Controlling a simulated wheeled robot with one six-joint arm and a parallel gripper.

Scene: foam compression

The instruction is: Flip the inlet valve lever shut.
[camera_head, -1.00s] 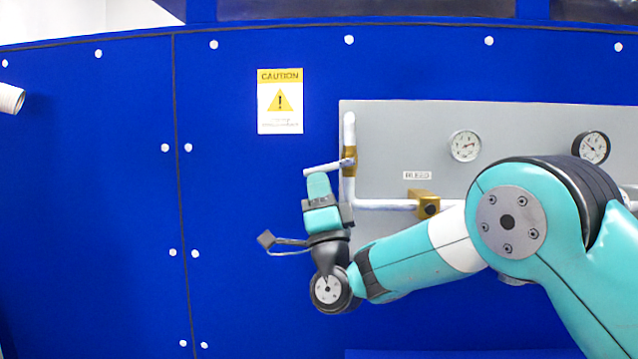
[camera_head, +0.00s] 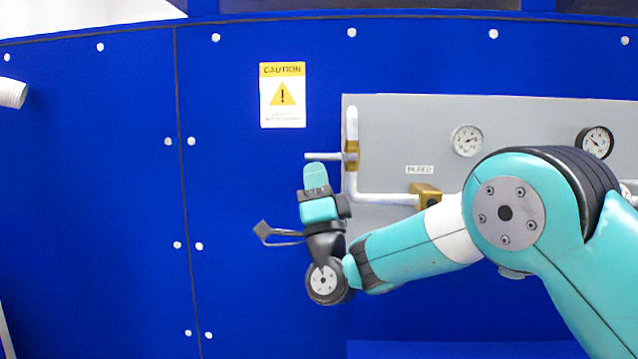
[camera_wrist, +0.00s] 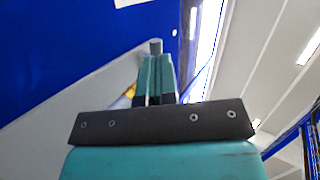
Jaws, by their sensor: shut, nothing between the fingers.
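The pale grey valve lever (camera_head: 323,156) sticks out level to the left from a brass valve body (camera_head: 351,155) on the white vertical pipe. My gripper (camera_head: 316,170) is shut and empty, pointing up, with its teal fingertips right under the lever's outer part. I cannot tell whether they touch it. In the wrist view the shut fingers of my gripper (camera_wrist: 156,78) point at the grey end of the lever (camera_wrist: 156,46), which shows just beyond the tips. A bit of brass (camera_wrist: 130,90) shows left of the fingers; the rest of the valve is hidden there.
A grey panel (camera_head: 400,120) carries the pipe, two round gauges (camera_head: 467,140) (camera_head: 597,142), a small label (camera_head: 420,170) and a second brass valve (camera_head: 424,192). A caution sign (camera_head: 282,95) is on the blue wall. The space left of my gripper is clear.

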